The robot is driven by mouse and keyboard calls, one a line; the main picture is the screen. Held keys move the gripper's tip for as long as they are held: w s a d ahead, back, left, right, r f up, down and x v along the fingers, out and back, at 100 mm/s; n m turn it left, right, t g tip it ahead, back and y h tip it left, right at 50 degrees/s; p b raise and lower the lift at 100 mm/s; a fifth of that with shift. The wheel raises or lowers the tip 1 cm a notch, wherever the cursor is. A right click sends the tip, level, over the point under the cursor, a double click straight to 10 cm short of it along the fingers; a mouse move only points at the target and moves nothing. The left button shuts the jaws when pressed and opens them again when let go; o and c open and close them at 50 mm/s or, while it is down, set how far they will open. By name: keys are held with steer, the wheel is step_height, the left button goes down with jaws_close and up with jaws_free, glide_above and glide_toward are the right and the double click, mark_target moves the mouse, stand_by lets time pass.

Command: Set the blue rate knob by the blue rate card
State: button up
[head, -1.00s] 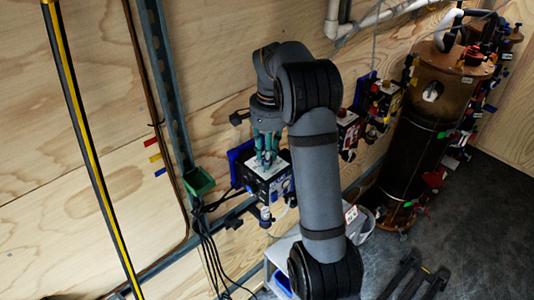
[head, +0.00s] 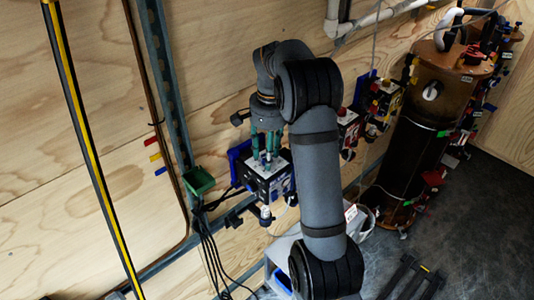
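A dark control box (head: 262,188) with a white top and a blue plate (head: 238,160) behind it is mounted low on the plywood wall. My gripper (head: 266,162) points down with its teal fingers just over the white top of this box. I cannot tell from this view whether the fingers are open or shut, or whether they touch a knob. The blue rate knob is not clearly visible; the fingers and the arm cover part of the box. I cannot make out the blue rate card.
Boxes with red (head: 347,118) and yellow (head: 383,100) parts hang farther right. A tall brown cylinder (head: 413,145) stands beyond them. A pale container (head: 284,252) sits below.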

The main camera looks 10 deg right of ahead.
steer(key=shift+o, duration=0.2)
step_height(320, 180, up, 12)
steer(key=shift+s+d, duration=0.2)
stand_by(0.4)
steer(key=shift+f, duration=0.1)
steer(key=f, duration=1.2)
steer(key=shift+w+a, duration=0.2)
steer(key=shift+r, duration=0.1)
